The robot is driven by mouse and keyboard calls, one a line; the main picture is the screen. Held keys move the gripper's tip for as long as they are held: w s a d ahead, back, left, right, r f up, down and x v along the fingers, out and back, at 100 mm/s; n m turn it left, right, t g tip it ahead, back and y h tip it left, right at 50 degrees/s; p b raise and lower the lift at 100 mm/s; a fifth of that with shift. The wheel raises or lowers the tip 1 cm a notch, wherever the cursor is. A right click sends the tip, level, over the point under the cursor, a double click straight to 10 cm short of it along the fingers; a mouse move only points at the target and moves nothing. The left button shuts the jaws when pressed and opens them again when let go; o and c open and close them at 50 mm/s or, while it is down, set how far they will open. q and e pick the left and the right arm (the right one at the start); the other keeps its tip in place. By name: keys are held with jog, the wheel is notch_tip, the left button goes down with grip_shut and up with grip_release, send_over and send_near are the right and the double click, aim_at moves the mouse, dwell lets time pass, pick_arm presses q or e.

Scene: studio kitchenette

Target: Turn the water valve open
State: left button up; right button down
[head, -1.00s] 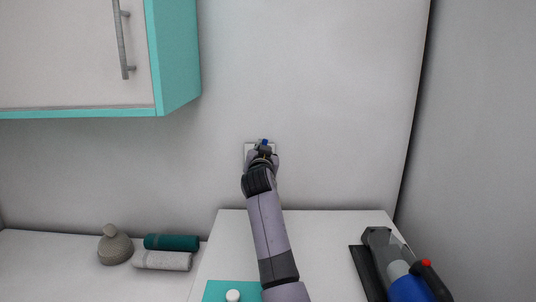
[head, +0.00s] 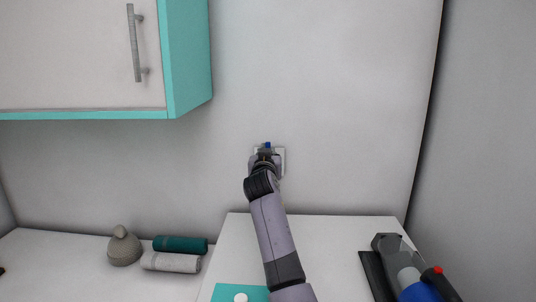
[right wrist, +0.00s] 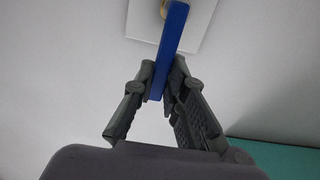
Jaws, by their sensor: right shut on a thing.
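The water valve's blue handle (right wrist: 169,45) stretches from the wall plate down between the fingers of my right gripper (right wrist: 160,85) in the right wrist view. The gripper is shut on the handle's end. In the head view the right gripper (head: 265,160) is against the back wall, and only a small blue bit of the handle (head: 267,145) shows above it. The white square wall plate (head: 281,160) is partly hidden behind the gripper. A bit of brass-coloured valve body (right wrist: 164,8) shows at the top of the right wrist view. My left gripper is not in view.
A white counter (head: 335,240) stands below the valve, with a teal box (head: 225,293) and a handheld vacuum (head: 412,275) on it. Rolled towels (head: 180,244) and a grey stone-like jar (head: 124,247) sit at left. A teal-edged wall cabinet (head: 190,60) hangs upper left.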

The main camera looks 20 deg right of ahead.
jog(key=c, duration=2)
grip_release()
jog(key=shift+f, duration=0.45)
jog(key=shift+c, duration=0.2)
jog(key=o, duration=0.4)
jog(key=shift+r, duration=0.35)
jog(key=shift+o, duration=0.2)
jog(key=v, duration=1.2)
